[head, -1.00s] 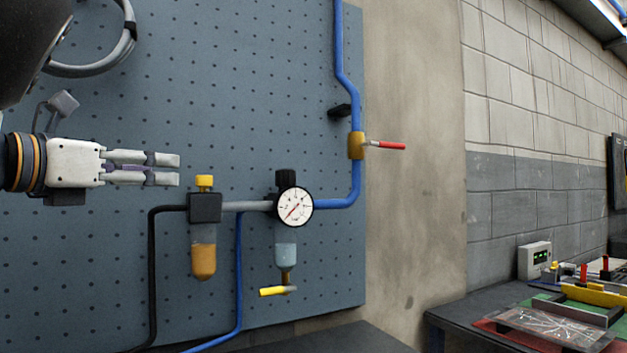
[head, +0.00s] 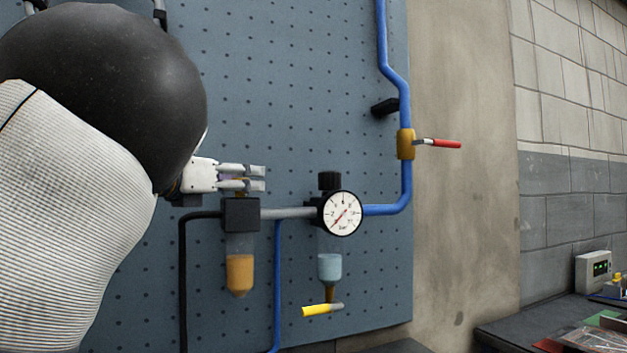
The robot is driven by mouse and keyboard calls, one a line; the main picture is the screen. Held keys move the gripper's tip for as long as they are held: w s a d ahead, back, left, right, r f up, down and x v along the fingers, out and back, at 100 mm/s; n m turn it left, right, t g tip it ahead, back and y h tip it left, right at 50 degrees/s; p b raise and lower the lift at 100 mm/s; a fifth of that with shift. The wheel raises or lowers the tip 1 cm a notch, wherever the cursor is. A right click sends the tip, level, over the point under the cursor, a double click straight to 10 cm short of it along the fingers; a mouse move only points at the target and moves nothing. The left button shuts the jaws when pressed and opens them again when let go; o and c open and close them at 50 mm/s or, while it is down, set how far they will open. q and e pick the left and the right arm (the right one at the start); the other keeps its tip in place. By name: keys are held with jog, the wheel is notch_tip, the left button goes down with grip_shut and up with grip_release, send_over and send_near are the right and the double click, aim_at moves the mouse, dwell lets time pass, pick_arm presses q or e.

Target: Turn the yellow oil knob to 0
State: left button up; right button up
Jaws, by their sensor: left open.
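The oil unit has a black block (head: 241,214) and a clear bowl of amber oil (head: 240,272) below it, mounted on the blue-grey pegboard. The yellow oil knob on top of the block is almost wholly hidden behind my left gripper's fingers, so its setting cannot be read. My left gripper (head: 258,178) points right, just above the block, with its two fingers open one above the other. I cannot tell whether the fingers touch the knob or are in front of it. My right gripper is not in view.
A pressure gauge (head: 341,213) and a black knob (head: 329,181) stand close to the right, with a yellow drain lever (head: 322,310) below. A red-handled valve (head: 437,143) sits on the blue pipe (head: 405,185). My left arm covers much of the left side.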

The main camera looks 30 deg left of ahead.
pick_arm(q)
jog(key=shift+w, duration=0.2)
grip_shut()
jog(key=shift+h, duration=0.3)
jog(key=m+g+h, duration=0.1)
jog(key=m+h, duration=0.1)
jog(key=h, duration=0.1)
jog(key=m+h, duration=0.2)
jog(key=h, duration=0.1)
jog(key=shift+a+g, duration=0.15)
jog(key=shift+g, duration=0.25)
jog(key=m+g+h, duration=0.2)
jog(key=m+h, duration=0.1)
jog(key=shift+w+f+h, duration=0.1)
jog(key=shift+f+h, duration=0.05)
jog(key=shift+h, duration=0.25)
jog(key=shift+m+g+h+b, duration=0.4)
jog(key=shift+m+g+h, duration=0.4)
jog(key=shift+g, duration=0.2)
